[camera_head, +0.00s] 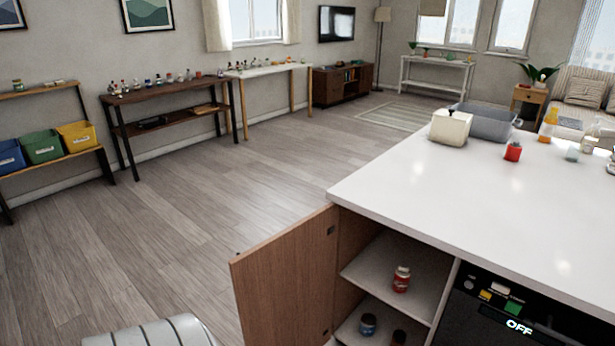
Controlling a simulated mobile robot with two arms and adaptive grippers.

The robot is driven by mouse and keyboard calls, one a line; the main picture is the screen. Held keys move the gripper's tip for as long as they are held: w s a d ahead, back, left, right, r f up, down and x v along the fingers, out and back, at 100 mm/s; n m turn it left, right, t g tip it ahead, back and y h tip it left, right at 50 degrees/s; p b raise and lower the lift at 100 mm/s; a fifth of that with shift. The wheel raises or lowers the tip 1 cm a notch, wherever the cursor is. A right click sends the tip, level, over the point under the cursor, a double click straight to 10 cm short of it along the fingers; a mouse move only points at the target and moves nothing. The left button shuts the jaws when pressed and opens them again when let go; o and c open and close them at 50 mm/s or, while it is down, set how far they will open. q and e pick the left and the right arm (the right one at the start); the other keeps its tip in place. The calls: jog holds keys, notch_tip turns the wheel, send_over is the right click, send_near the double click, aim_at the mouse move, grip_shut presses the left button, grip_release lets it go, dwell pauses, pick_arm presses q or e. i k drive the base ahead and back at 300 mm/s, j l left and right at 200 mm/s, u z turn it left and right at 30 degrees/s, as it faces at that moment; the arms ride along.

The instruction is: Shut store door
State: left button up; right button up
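The store door (283,285) is a brown wooden cabinet door at the left end of the white island. It stands wide open, swung out to the left, with its hinged edge at the cabinet. The open store (378,268) has pale shelves. A red bottle with a white cap (401,280) stands on the upper shelf. A dark blue jar (368,325) and a dark-topped jar (398,338) show lower down. The door's lower end is cut off by the frame. Neither of my grippers is in view.
The island top (430,190) overhangs the store. A black appliance (520,315) reading "OFF" is right of the store. A grey basin (485,122), a cream box (450,127) and a red jar (513,152) stand on top.

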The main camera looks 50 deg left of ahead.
aim_at(283, 286)
jog(key=j+z, duration=0.1)
jog(key=j, duration=1.05)
jog(key=k+j+z, duration=0.15)
jog(key=j, duration=0.45)
jog(key=j+z, duration=0.1)
jog(key=j, duration=0.5)
jog(key=k+j, duration=0.1)
jog(key=j, duration=0.45)
jog(key=j+z, duration=0.15)
jog(key=j, duration=0.4)
jog(key=k+j, duration=0.2)
jog(key=j, duration=0.4)
jog(key=i+z, duration=0.05)
